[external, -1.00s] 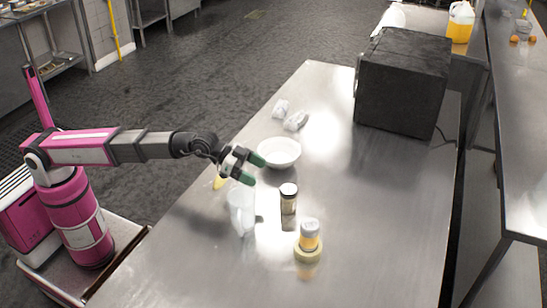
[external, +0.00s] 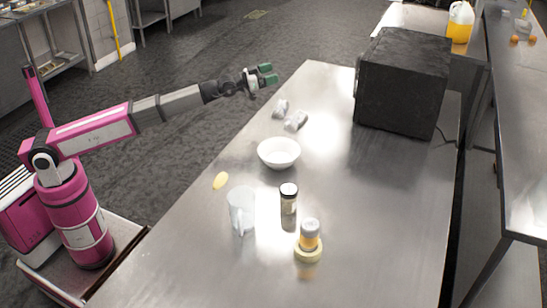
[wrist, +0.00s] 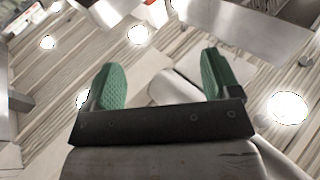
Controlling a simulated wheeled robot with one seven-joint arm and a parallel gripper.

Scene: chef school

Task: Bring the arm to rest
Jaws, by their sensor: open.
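My gripper (external: 267,74) is raised above the far left edge of the steel table, with its green fingertips apart and nothing between them. My arm stretches out to the right from its pink base and slopes upward. In the wrist view my gripper (wrist: 158,82) also shows its two green fingers wide apart and empty. That view looks towards the ceiling and its lights, and no table object can be made out in it.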

